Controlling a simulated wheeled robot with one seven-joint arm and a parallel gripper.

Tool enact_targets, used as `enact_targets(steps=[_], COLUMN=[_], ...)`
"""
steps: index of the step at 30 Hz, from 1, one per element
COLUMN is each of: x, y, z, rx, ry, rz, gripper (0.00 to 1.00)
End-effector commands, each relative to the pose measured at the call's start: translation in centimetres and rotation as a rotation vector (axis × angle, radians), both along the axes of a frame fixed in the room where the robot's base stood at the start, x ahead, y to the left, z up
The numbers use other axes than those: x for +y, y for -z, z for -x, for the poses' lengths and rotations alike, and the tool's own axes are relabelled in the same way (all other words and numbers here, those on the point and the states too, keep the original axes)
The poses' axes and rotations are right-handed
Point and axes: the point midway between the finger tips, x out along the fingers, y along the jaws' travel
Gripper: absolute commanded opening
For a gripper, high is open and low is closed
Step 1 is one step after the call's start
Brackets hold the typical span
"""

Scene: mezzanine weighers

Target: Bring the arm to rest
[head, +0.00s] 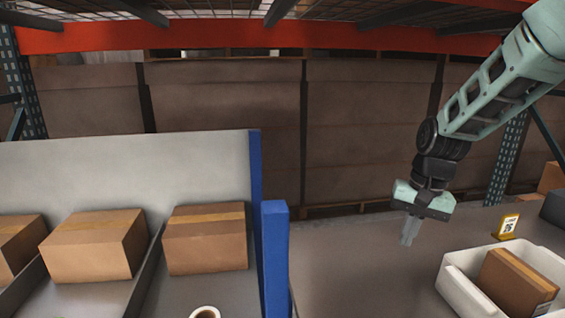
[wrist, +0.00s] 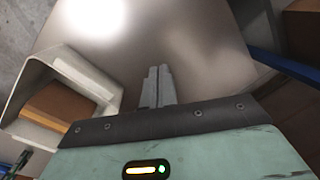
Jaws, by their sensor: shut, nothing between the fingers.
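My gripper (head: 409,232) hangs from my raised arm at the right of the head view, pointing down over the grey tabletop (head: 340,262). Its two fingers are together with nothing between them. In the wrist view my gripper (wrist: 158,82) also shows closed, over bare grey surface. It is apart from the white bin and from the boxes.
A white bin (head: 456,279) holding a brown box (head: 517,284) stands right of my gripper. A yellow-framed label stand (head: 508,227) is behind it. Blue posts (head: 275,255) and several cardboard boxes (head: 95,246) are at left. An orange rack beam (head: 270,36) crosses above.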

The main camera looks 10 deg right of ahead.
Motion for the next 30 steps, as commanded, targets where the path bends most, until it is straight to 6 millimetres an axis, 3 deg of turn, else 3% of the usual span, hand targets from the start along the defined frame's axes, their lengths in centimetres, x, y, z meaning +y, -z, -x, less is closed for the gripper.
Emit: enact_targets(steps=[1,3,6,10,12,15,18,30], x=[3.7,7.9,13.0,17.1,18.1,18.6,18.7,18.7], y=[-0.5,-0.8,-1.2,-1.0,-0.8,-0.5,-0.3,-0.2], z=[1.8,4.7,9.8,16.6,19.7,22.8,24.3,24.5], rx=[-0.010,-0.021,-0.040,-0.067,-0.079,-0.092,-0.100,-0.099], ry=[-0.116,-0.275,-0.513,-0.802,-0.929,-1.060,-1.124,-1.134], rz=[-0.001,0.003,0.015,0.044,0.062,0.084,0.096,0.097], gripper=[0.00,0.00,0.00,0.00,0.00,0.00,0.00,0.00])
